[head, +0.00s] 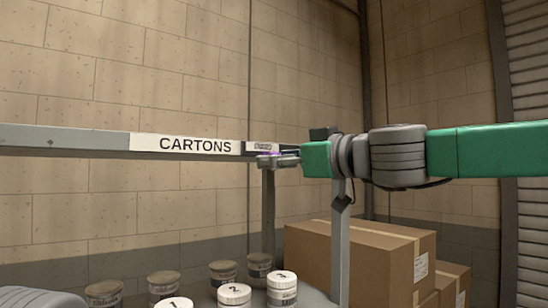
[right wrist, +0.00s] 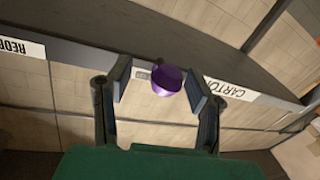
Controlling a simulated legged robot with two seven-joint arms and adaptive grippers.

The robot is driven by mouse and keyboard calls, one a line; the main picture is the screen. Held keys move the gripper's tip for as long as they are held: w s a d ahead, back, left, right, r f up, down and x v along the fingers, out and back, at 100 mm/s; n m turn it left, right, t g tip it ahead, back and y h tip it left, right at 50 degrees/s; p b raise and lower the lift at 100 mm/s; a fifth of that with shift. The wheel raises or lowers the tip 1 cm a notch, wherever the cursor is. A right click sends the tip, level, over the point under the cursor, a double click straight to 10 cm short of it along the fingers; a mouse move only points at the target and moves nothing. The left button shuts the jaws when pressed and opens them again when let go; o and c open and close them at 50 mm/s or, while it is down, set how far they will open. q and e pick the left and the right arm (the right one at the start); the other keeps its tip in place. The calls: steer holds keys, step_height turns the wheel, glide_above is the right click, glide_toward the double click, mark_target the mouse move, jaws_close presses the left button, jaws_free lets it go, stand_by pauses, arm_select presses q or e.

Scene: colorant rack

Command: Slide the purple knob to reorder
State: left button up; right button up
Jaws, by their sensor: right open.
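The purple knob (right wrist: 167,82) shows in the right wrist view on the front of a grey rail, between a label reading "REO…" (right wrist: 22,46) and the CARTONS label (right wrist: 238,92). It is nearer the CARTONS label. My right gripper (right wrist: 160,88) is open, with one finger on each side of the knob; I see gaps and cannot tell any contact. In the head view my right gripper (head: 279,160) is at the rail, right of the CARTONS label (head: 190,145), and mostly hides the knob. My left gripper is not in view.
The grey rail (head: 65,138) runs across the head view, with a post (head: 268,205) below it. Several lidded tubs, some numbered, such as this one (head: 282,288), stand below. Cardboard boxes (head: 350,262) are at the lower right. A block wall is behind.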

steer(key=shift+d, duration=0.45)
steer(key=shift+a, duration=0.45)
steer(key=c, duration=0.7)
steer(key=shift+s+a, duration=0.15)
steer(key=shift+a, duration=0.25)
jaws_close()
steer(key=shift+s+a+r, duration=0.1)
steer(key=shift+a, duration=0.05)
steer(key=w+d, duration=0.9)
steer(key=d, duration=0.3)
steer(key=shift+w+d+b, duration=0.2)
steer(key=shift+d+b, duration=0.15)
steer(key=shift+b, duration=0.05)
